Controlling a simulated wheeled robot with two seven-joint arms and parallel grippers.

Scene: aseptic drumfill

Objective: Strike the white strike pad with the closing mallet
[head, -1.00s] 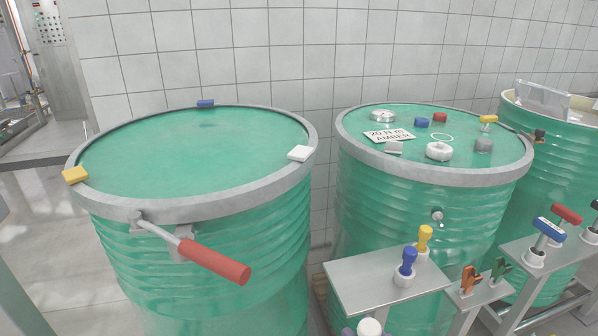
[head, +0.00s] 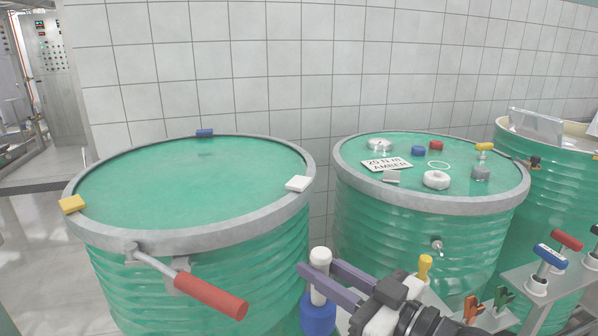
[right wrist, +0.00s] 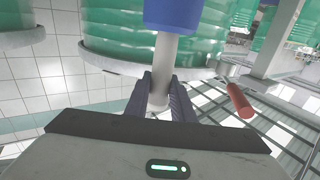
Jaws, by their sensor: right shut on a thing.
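The white strike pad (head: 298,183) is a small white block on the right side of the left drum's grey rim. My right gripper (head: 325,281) is shut on the white shaft of the closing mallet (head: 318,315). The mallet hangs upright, its blue head down and the white shaft end up, in front of the gap between two drums. It is below the pad and slightly right of it in the head view, apart from it. The right wrist view shows the blue head (right wrist: 172,14) and the white shaft (right wrist: 164,62) between the fingers. My left gripper is not in view.
The left green drum (head: 200,285) has a yellow block (head: 72,204), a blue block (head: 204,133) and a red lever handle (head: 211,296) at its rim. A second drum (head: 400,225) carries loose parts and a label. A tool shelf (head: 530,285) stands at right.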

